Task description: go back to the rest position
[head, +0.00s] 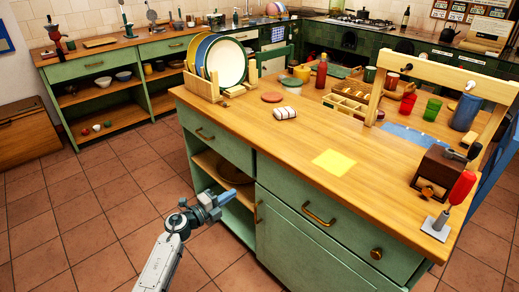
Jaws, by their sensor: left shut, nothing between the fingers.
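My left gripper (226,196) is in the head view at the lower middle, at the end of my left arm that comes up from the bottom edge. It is shut and empty. It is in front of the open shelf on the near side of the green island (330,225), below the level of the wooden top. I cannot tell whether it touches the cabinet. My right gripper is out of view.
Drawer handles (319,215) stick out from the front. Tiled floor (90,215) is clear to the left.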

